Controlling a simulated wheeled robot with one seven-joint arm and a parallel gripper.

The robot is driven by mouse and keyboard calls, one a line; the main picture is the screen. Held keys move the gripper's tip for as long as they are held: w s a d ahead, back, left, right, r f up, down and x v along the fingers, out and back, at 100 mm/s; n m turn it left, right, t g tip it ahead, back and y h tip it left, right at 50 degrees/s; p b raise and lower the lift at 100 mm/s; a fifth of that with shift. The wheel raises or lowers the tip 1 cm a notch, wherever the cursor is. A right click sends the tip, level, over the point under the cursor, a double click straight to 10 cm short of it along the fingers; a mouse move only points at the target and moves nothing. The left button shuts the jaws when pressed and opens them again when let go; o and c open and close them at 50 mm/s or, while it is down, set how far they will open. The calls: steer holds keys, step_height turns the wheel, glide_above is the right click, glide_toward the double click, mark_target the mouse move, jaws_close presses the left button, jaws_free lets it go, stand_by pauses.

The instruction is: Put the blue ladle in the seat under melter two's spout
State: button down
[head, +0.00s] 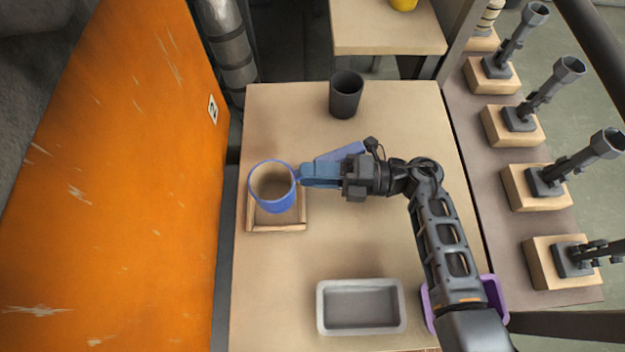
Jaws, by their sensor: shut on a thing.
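The blue ladle (275,199) is a round blue cup with a tan inside, roughly upright. It is over the wooden seat (279,228), a square tray with a low rim near the table's left edge. I cannot tell whether its base rests in the seat or hangs just above it. My gripper (318,173) comes from the right and is shut on the ladle's handle, beside the cup. The fingers partly hide the handle. Melter two is the orange panel (150,150) on the left with a "2" sign (212,109). I cannot make out its spout.
A dark cup (346,95) stands at the table's back. A grey metal tray (361,307) lies at the front, and a purple tray (495,297) is partly under my arm. Several dark holders on wooden blocks (536,185) line the right side. The table's middle right is clear.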

steer(key=shift+a+f, duration=0.15)
steer(key=shift+f, duration=0.9)
steer(key=shift+a+f, duration=0.1)
steer(key=shift+f, duration=0.95)
steer(key=shift+b, duration=0.3)
steer(key=c, duration=0.8)
jaws_free()
steer(key=shift+f, duration=0.1)
steer(key=shift+r, duration=0.2)
steer(key=d, duration=0.4)
steer(key=d+b, duration=0.1)
steer(key=d, duration=0.3)
steer(key=s+d, duration=0.1)
steer(key=d, duration=0.3)
steer(key=shift+f+b, duration=0.15)
steer(key=shift+b, duration=0.2)
